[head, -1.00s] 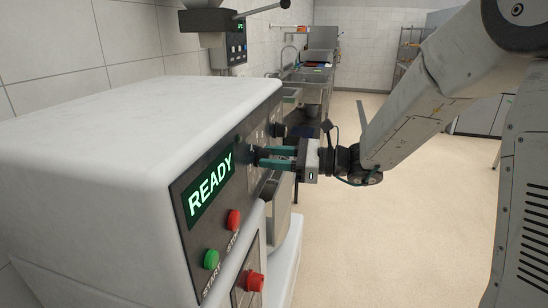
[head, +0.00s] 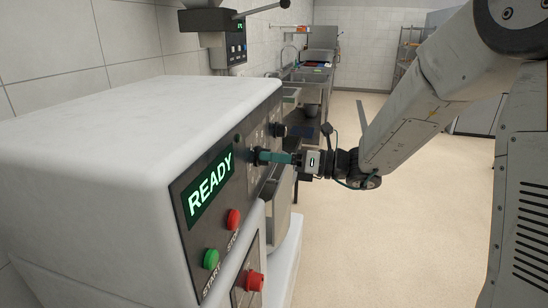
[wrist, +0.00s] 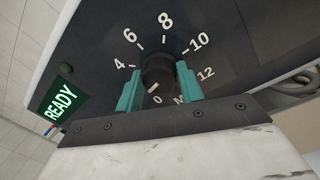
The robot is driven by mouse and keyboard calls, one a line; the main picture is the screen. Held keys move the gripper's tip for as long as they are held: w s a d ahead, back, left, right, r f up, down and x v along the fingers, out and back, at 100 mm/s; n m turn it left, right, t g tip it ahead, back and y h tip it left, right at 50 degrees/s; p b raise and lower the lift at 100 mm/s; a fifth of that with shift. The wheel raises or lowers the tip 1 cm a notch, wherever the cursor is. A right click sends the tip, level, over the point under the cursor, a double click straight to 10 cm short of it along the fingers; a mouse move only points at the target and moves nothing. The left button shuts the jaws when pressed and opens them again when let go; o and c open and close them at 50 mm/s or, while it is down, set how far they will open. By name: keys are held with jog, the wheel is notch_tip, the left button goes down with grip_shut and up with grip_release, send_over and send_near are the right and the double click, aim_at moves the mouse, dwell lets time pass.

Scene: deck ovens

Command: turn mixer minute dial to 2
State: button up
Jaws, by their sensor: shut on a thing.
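The mixer minute dial is a round black knob (wrist: 158,70) on a dark panel, ringed by white numbers. In the wrist view 4, 6, 8, 10, 12 and 0 show; the 2 mark is hidden behind the left finger. A short white line lies between the knob and the 0; I cannot tell whether it is the pointer or a scale tick. My gripper (wrist: 159,84) has its teal fingers on both sides of the knob, shut on it. In the head view my gripper (head: 259,156) reaches the panel from the right, and the knob is mostly hidden there.
The white mixer housing (head: 130,130) fills the left. Its panel has a green READY display (head: 209,188), a red stop button (head: 233,219), a green start button (head: 211,259) and another black knob (head: 279,130) close beyond my gripper. Open floor (head: 400,240) lies right.

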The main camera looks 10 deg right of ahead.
jog(key=shift+m, duration=0.7)
jog(key=o, duration=1)
jog(key=shift+d, duration=0.15)
jog(key=v, duration=0.7)
jog(key=shift+s+d, duration=0.1)
jog(key=shift+d, duration=0.2)
